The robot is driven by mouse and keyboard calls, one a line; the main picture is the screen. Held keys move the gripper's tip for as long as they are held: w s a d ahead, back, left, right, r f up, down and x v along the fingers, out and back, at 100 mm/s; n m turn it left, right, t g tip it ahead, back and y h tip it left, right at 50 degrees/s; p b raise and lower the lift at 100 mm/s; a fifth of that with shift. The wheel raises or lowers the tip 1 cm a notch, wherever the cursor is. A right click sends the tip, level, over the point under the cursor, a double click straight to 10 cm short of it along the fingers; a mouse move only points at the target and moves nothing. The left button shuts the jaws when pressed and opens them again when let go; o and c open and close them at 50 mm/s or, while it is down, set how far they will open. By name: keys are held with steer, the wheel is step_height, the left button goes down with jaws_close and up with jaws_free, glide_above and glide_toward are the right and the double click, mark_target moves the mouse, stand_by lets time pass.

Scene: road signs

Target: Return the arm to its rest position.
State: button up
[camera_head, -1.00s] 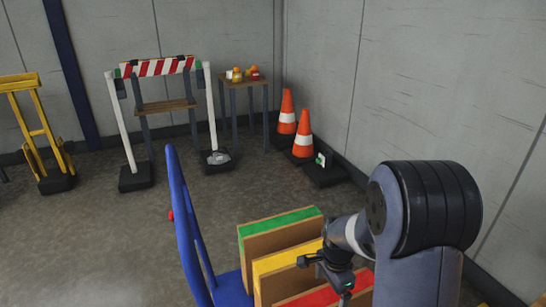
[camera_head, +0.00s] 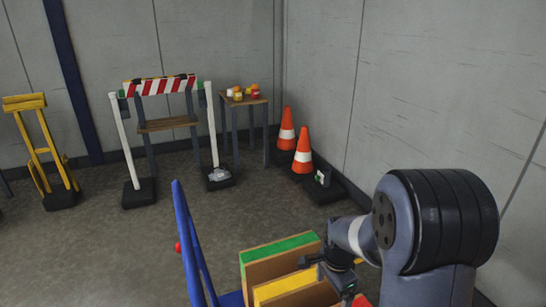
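My gripper (camera_head: 340,284) is at the lower right, at the end of my folded arm. It hangs in front of a set of upright boards with coloured top edges: a green-topped one (camera_head: 280,249), a yellow-topped one (camera_head: 285,287) and a red-topped one (camera_head: 362,301) mostly hidden by my arm. I see nothing held in the gripper. Its fingers are small and dark, and their opening does not show clearly. I cannot tell whether it touches the boards.
A blue frame (camera_head: 190,245) rises left of the boards. A red-white striped barrier (camera_head: 160,87) stands by the back wall, with a small table (camera_head: 243,101) holding small objects beside it. Orange cones (camera_head: 303,150) stand along the right wall. A yellow stand (camera_head: 42,150) is left. Middle floor is clear.

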steer(key=shift+r, duration=0.4)
